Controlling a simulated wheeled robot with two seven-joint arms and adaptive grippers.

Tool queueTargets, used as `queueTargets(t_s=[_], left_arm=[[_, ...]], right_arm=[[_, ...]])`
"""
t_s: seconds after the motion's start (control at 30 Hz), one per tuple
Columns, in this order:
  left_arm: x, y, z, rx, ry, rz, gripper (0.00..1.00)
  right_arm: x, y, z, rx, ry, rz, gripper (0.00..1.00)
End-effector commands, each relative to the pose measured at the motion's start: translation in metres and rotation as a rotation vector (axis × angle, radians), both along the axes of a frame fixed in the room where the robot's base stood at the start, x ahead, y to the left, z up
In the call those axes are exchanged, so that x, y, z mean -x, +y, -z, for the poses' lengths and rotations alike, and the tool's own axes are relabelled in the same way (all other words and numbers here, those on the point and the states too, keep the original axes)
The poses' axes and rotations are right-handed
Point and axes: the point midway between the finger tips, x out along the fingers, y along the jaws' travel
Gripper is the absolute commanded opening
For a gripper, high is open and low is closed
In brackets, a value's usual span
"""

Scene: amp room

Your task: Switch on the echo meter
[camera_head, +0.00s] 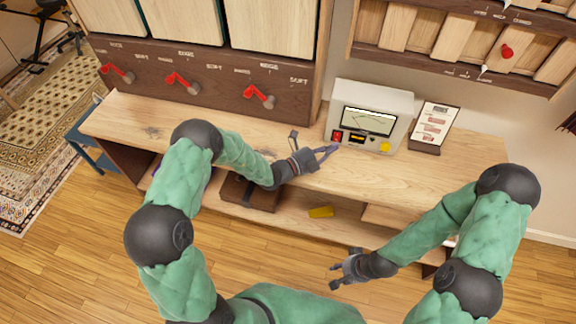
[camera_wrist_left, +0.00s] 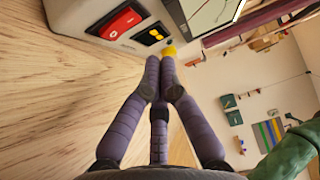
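The echo meter (camera_head: 398,101) is a cream box with a dial window on the wooden bench top. Its front carries a red rocker switch (camera_head: 338,135), a small black panel with yellow marks (camera_head: 357,139) and a yellow knob (camera_head: 385,147). My left gripper (camera_head: 335,149) is just in front of the meter, below the red switch. In the left wrist view its purple fingers (camera_wrist_left: 160,62) are drawn together at the tips and empty, with the red switch (camera_wrist_left: 122,21) to their upper left. I cannot tell whether they touch the meter. My right gripper (camera_head: 334,276) is open and empty, low before the bench.
A printed card on a stand (camera_head: 433,127) is right of the meter. A cabinet with red levers (camera_head: 259,96) stands behind the bench at left. A shelf (camera_head: 450,67) hangs above. The bench top right of the card is clear.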

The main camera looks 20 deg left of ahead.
Motion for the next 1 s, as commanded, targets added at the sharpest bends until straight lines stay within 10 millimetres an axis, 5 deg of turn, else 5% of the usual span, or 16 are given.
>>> queueTargets(t_s=[0.7,1.0], left_arm=[[0.107,0.112,-0.015,0.001,0.001,-0.006,0.00],[0.134,0.138,-0.017,0.000,0.000,-0.003,0.00]], right_arm=[[0.000,0.000,-0.041,0.000,0.000,0.000,0.40],[0.000,0.000,-0.048,0.000,0.000,0.000,0.40]])
